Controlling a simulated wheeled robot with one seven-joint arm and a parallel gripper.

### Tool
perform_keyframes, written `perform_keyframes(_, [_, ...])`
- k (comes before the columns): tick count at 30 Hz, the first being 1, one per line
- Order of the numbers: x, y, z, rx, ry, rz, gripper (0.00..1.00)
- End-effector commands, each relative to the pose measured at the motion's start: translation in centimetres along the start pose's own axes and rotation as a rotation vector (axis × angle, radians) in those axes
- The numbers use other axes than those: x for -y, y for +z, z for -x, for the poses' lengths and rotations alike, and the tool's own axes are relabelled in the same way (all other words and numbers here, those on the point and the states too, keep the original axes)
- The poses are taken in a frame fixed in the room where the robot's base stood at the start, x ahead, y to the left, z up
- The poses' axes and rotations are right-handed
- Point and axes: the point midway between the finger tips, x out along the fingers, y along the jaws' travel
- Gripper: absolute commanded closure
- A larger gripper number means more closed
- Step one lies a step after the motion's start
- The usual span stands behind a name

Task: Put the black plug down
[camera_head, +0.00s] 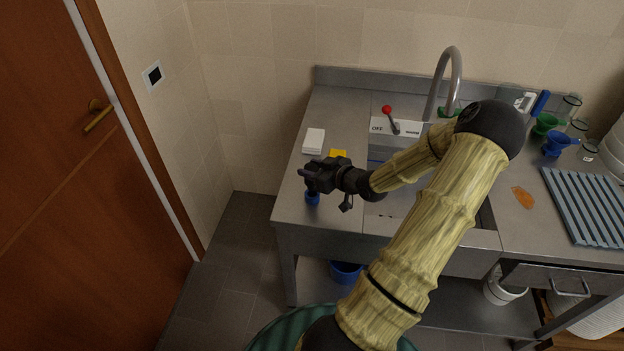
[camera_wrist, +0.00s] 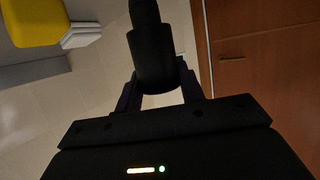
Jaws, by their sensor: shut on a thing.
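The black plug (camera_wrist: 152,55) is a dark, stepped cylinder in the wrist view, narrower toward the top of the picture. My gripper (camera_wrist: 160,88) is shut on it, with one finger on each side. In the head view my gripper (camera_head: 318,177) is over the left part of the steel counter (camera_head: 345,222), near its left edge. There the plug cannot be told apart from the dark fingers. How far it is above the counter is unclear.
A blue ribbed mat (camera_head: 588,205) lies further right. A wooden door (camera_head: 80,200) stands left.

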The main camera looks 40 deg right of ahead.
Motion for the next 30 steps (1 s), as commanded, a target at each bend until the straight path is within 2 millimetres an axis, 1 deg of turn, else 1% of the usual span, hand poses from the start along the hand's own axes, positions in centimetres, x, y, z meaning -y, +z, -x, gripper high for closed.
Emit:
perform_keyframes(4, [0.0, 0.6, -0.2, 0.0, -0.001, -0.002, 0.84])
perform_keyframes(12, [0.0, 3.6, -1.3, 0.001, -0.001, -0.002, 0.84])
perform_keyframes(20, [0.0, 3.9, -1.4, 0.0, 0.0, 0.0, 0.84])
perform_keyframes(21, [0.1, 3.9, -1.4, 0.0, 0.0, 0.0, 0.56])
perform_keyframes(23, [0.1, 3.9, -1.4, 0.0, 0.0, 0.0, 0.44])
perform_keyframes(24, [0.1, 3.9, -1.4, 0.0, 0.0, 0.0, 0.4])
perform_keyframes(30, [0.0, 3.9, -1.4, 0.001, 0.0, 0.0, 0.4])
